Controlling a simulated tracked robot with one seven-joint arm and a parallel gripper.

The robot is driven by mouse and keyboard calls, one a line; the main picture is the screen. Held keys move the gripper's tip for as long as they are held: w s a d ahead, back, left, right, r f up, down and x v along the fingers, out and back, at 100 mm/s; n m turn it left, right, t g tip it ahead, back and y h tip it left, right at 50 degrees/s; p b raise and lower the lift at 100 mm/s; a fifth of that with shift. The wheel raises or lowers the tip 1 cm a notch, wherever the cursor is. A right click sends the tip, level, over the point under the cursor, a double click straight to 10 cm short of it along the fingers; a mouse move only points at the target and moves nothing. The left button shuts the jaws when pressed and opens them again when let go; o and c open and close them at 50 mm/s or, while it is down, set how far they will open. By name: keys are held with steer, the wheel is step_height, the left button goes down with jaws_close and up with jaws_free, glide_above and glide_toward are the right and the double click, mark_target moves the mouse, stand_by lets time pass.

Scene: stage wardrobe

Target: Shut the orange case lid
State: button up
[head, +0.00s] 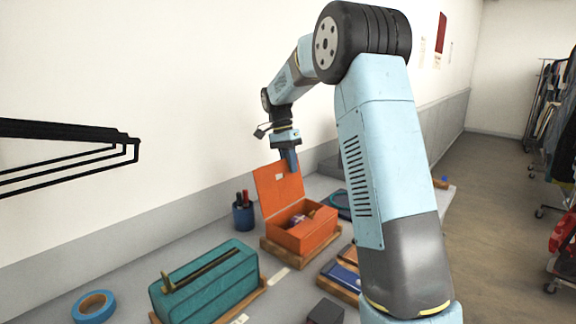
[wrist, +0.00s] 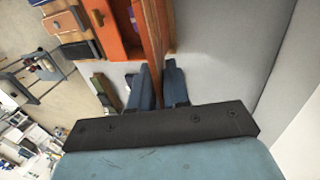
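The orange case (head: 306,238) stands on a wooden board, and its lid (head: 278,191) is raised, close to upright. Small items lie inside the case. My gripper (head: 290,163) is at the lid's upper edge, near its right corner. In the wrist view my gripper (wrist: 159,85) has its two blue fingers close together, with the lid (wrist: 153,35) running edge-on between them. The fingers look shut on the lid; the contact itself is partly hidden. The open case (wrist: 118,25) shows left of the lid there.
A teal case (head: 210,285) stands on the bench front left, beside a roll of blue tape (head: 93,306). A pen cup (head: 243,214) is just left of the orange case. A black rail (head: 70,145) juts in at left. The wall is behind.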

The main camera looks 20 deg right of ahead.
jaws_close()
stand_by(1.0)
steer(key=shift+a, duration=0.15)
